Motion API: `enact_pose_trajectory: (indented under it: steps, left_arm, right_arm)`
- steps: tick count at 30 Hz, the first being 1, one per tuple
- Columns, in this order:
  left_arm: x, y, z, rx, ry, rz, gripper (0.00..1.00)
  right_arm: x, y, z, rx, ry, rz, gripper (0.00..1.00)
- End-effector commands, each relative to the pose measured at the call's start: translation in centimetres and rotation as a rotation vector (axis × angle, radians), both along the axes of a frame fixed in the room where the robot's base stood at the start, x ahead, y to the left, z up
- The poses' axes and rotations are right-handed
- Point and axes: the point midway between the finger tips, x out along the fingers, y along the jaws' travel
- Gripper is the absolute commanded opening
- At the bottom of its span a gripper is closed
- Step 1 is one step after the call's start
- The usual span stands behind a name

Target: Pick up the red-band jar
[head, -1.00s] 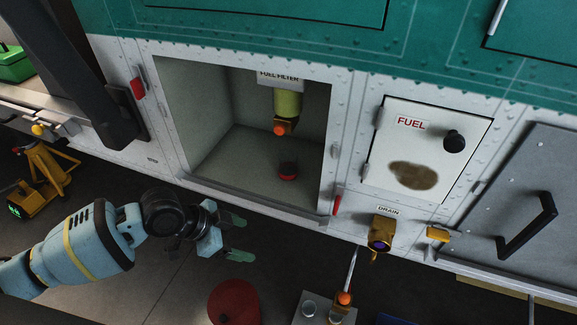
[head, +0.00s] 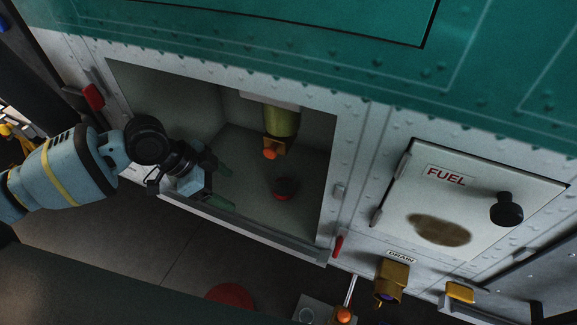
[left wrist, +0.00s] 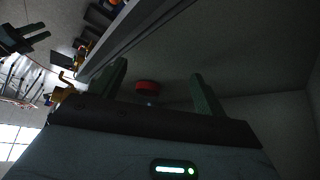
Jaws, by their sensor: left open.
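The red-band jar (head: 284,188) stands on the floor of the open bay, below the fuel filter. It looks dark with a red band, and its details are dim. In the left wrist view its red band (left wrist: 147,86) shows beyond and between my two fingers. My left gripper (head: 222,186) is open and empty at the bay's opening, to the left of the jar and apart from it.
The bay's lower sill (head: 245,236) and side walls bound the opening. The fuel filter (head: 281,122) with an orange-tipped valve (head: 270,153) hangs above the jar. A drain valve (head: 391,281) and a fuel panel (head: 450,205) lie to the right.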

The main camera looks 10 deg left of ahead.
Motion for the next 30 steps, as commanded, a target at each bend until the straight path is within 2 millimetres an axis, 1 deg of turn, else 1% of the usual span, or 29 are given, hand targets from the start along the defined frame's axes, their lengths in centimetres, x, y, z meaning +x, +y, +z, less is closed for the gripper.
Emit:
enact_pose_trajectory:
  steps: [6,8,11,15,18,21,27,30]
  left_arm:
    - [0.1,-0.3,0.0,-0.001,0.0,-0.001,0.74]
    - [0.4,-0.9,0.1,-0.001,-0.002,-0.002,0.74]
    - [1.0,-2.4,0.2,-0.003,-0.002,-0.003,0.74]
    - [1.9,-4.5,0.2,-0.003,-0.003,-0.002,0.74]
    - [2.4,-5.7,0.1,-0.002,-0.003,-0.001,0.74]
    - [2.6,-6.3,0.0,-0.001,0.0,0.0,0.74]
    - [2.7,-6.5,-0.1,0.0,0.0,0.001,0.74]
    - [3.0,-7.1,0.0,-0.002,-0.001,-0.001,0.74]
  right_arm:
    - [-0.8,0.0,-0.3,-0.001,0.016,0.0,0.36]
    - [-1.2,0.0,-0.3,-0.001,0.023,0.001,0.36]
    - [-1.6,0.0,-0.3,-0.002,0.031,0.001,0.36]
    - [-1.2,0.0,0.0,-0.002,0.023,0.0,0.36]
    - [-0.8,0.0,0.3,-0.002,0.013,0.0,0.36]
    - [-0.5,0.0,0.5,-0.001,0.006,0.0,0.36]
    - [-0.3,0.0,0.6,-0.001,0.001,-0.001,0.36]
    - [-0.1,0.0,0.7,0.0,-0.003,-0.001,0.36]
